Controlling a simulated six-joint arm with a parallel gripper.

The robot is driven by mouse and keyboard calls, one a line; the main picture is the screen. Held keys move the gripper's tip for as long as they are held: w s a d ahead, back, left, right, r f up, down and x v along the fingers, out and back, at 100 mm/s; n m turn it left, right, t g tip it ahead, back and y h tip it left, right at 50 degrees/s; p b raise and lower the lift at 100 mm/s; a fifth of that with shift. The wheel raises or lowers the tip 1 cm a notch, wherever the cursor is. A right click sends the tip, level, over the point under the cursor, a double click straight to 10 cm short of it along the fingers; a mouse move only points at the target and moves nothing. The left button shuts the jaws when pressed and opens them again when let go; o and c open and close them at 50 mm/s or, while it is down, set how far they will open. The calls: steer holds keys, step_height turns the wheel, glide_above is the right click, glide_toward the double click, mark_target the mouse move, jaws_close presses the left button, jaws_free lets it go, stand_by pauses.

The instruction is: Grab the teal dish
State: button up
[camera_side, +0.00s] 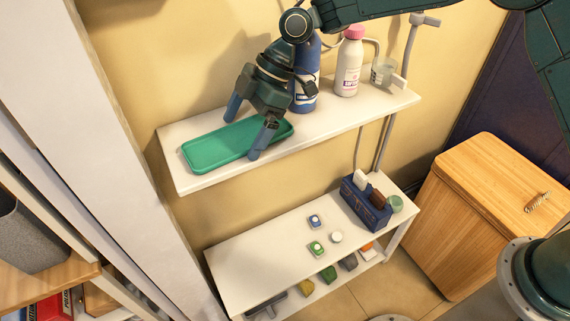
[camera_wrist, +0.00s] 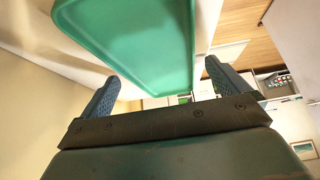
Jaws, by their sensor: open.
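The teal dish (camera_side: 215,150) is a shallow rectangular tray with rounded corners, lying flat on the upper white shelf. It also fills the top middle of the wrist view (camera_wrist: 130,35). My gripper (camera_side: 247,132) is open over the right part of the dish in the side view. One blue finger is near the dish's back edge and the other is near its front edge. In the wrist view my gripper's fingers (camera_wrist: 160,88) stand apart, with the dish's end between and beyond them. I cannot tell whether either finger touches the dish.
On the upper shelf (camera_side: 345,116), a blue bottle (camera_side: 305,85) stands right behind my gripper. A white bottle with a pink cap (camera_side: 348,65) and a clear cup (camera_side: 383,72) are farther right. A lower shelf (camera_side: 270,255) holds small containers and a blue caddy (camera_side: 364,203).

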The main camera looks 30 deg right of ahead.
mark_target(246, 138)
steer(key=c, duration=1)
steer(key=shift+r, duration=0.15)
steer(key=shift+r, duration=4.9)
